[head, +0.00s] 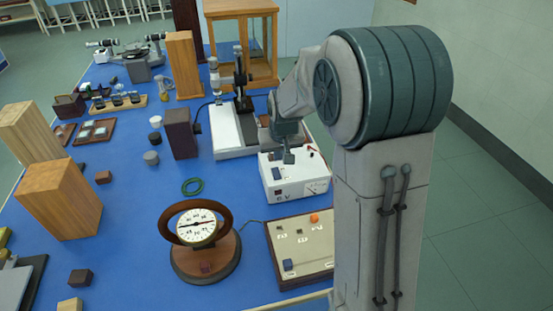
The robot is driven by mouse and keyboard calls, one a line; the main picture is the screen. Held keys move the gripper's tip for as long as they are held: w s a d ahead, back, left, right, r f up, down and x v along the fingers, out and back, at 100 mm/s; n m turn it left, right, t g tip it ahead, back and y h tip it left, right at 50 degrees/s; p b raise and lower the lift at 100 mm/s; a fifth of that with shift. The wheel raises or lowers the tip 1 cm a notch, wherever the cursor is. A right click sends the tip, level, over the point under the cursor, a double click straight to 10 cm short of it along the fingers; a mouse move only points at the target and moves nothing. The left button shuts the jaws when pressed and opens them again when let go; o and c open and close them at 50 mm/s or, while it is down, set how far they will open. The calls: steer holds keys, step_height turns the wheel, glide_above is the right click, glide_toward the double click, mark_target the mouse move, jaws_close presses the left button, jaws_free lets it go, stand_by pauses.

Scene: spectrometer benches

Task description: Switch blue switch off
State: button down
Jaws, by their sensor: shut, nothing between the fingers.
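A white power supply box (284,189) marked "6V" stands on the blue bench, with a dial on its front right. A small dark blue switch (276,173) is on its left part. My gripper (289,159) points down just above and behind the box's top, its fingers together and empty. I cannot tell whether it touches the box. A second small blue switch-like block (288,265) is on a beige panel (312,240) with a brown frame nearer to me. The on or off position of either switch is too small to tell.
A round dial meter (197,227) on a wooden base stands left of the panel. A microscope-like instrument (236,127) is behind the white box. Wooden blocks (60,198) stand at left. Blue bench (135,215) is bare between.

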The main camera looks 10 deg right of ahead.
steer(key=s+v, duration=0.1)
steer(key=v, duration=0.6)
steer(key=shift+s+b, duration=0.2)
steer(key=shift+b, duration=0.15)
steer(key=s+d, duration=0.3)
steer(key=s, duration=2)
steer(key=shift+d+r+m+g, duration=0.2)
steer(key=shift+r+m+g, duration=0.05)
steer(key=shift+m+g, duration=0.15)
